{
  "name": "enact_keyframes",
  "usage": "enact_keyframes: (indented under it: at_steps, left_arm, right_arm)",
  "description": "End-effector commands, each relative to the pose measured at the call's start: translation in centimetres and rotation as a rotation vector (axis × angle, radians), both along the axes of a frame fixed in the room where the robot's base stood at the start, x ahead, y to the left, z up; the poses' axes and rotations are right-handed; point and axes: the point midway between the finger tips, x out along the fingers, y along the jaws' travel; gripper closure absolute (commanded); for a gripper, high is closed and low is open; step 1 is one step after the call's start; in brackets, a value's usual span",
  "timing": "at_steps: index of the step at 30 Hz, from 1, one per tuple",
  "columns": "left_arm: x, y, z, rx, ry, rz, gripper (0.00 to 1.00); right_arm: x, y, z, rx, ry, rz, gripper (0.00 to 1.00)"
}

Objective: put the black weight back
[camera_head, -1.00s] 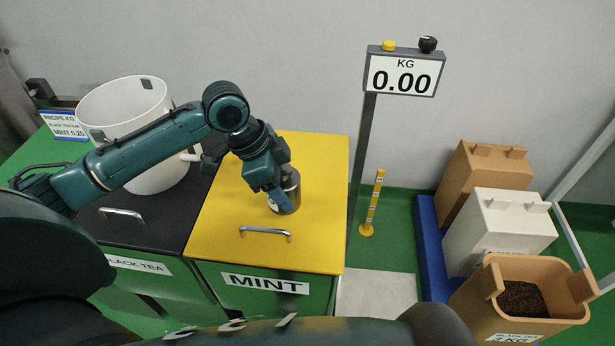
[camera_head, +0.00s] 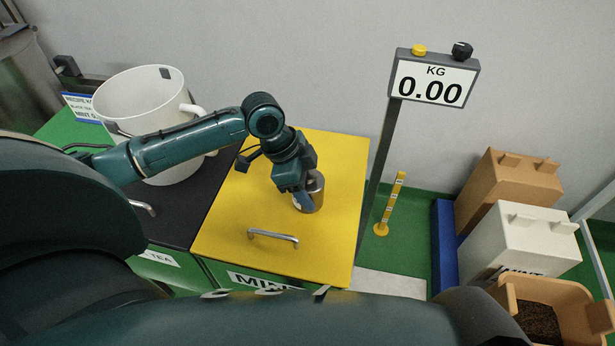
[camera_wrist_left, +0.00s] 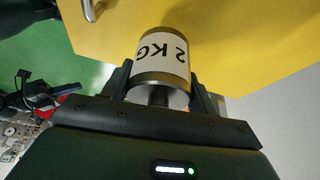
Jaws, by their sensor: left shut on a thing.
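A dark steel-coloured cylindrical weight (camera_head: 316,190) is at the right part of the yellow lid of the MINT bin (camera_head: 230,215). Its white band reads 2 KG in the left wrist view (camera_wrist_left: 162,52). My left gripper (camera_head: 301,196) is shut on the weight, with a finger on each side of it in the left wrist view (camera_wrist_left: 162,85). I cannot tell whether the weight touches the lid. No other weight is clearly in view. My right gripper is not in view.
A white pot (camera_head: 140,95) stands on the black lid at left. A scale display (camera_head: 434,80) reading 0.00 stands on a post right of the yellow lid. Beyond are a yellow marker post (camera_head: 391,205), a brown box (camera_head: 515,190), a white box (camera_head: 525,240) and an open brown tub (camera_head: 575,310).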

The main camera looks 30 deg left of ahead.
Motion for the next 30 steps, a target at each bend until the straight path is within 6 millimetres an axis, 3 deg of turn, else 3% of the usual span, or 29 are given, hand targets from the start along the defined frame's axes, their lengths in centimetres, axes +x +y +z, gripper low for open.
enact_keyframes:
  at_steps: [2, 12, 23, 24, 30]
  left_arm:
    - [0.3, -0.1, 0.1, -0.006, -0.012, 0.0, 1.0]
    - [0.3, -0.1, -3.2, -0.006, -0.011, 0.001, 1.0]
    - [0.3, -0.1, -3.4, -0.005, -0.012, 0.001, 1.0]
    - [0.0, 0.0, -4.0, 0.002, 0.0, 0.001, 0.41]
    - [0.0, 0.0, -4.0, 0.001, 0.0, 0.0, 0.25]
  right_arm:
    - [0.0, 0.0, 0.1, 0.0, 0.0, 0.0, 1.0]
    - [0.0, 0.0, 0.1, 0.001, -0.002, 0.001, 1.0]
    - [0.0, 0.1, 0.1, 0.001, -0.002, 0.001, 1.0]
    - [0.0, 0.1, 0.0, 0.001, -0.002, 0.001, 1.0]
    - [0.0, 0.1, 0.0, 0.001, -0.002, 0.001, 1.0]
